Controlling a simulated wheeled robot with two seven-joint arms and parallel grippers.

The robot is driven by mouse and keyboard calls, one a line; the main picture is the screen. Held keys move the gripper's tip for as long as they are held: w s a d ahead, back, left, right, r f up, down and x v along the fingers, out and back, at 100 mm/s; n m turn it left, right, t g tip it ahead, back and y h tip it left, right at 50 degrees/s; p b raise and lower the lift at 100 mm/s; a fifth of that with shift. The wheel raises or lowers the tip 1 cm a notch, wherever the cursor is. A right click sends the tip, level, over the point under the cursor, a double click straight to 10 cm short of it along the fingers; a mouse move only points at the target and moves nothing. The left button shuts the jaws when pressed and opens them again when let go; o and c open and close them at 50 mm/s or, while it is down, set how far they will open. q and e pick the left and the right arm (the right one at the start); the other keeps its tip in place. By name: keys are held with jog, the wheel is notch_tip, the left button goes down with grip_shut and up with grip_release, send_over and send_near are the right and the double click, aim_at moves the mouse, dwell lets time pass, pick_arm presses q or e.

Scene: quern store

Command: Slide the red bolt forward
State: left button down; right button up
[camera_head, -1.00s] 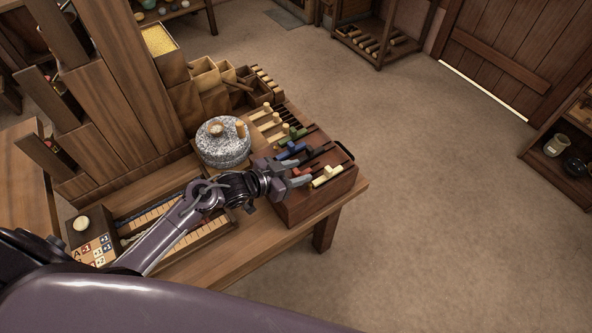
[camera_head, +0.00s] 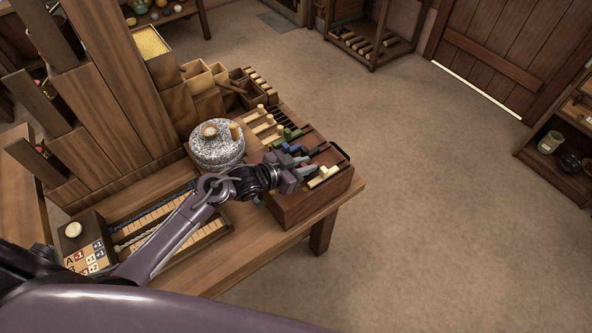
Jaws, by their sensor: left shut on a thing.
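The wooden bolt box (camera_head: 310,200) stands at the right end of the table, with a row of coloured bolts on its top. My left gripper (camera_head: 308,166) is over the box and shut on the red bolt (camera_head: 304,167), which is mostly hidden between the fingers. The blue bolt (camera_head: 291,148) and green bolt (camera_head: 291,135) lie behind the gripper. The pale yellow bolt (camera_head: 323,177) lies just in front of it. My right gripper is not in view.
A round grey quern stone (camera_head: 217,152) stands close behind my left wrist. Wooden boxes (camera_head: 205,80) and tall boards crowd the table's back left. A tray (camera_head: 170,225) with a scale lies under my forearm. The floor to the right is clear.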

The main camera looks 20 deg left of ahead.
pick_arm(q)
jog(key=shift+w+r, duration=0.1)
jog(key=shift+r, duration=0.05)
jog(key=c, duration=1.7)
grip_release()
jog(key=o, duration=0.4)
jog(key=shift+d, duration=0.15)
jog(key=shift+f, duration=0.2)
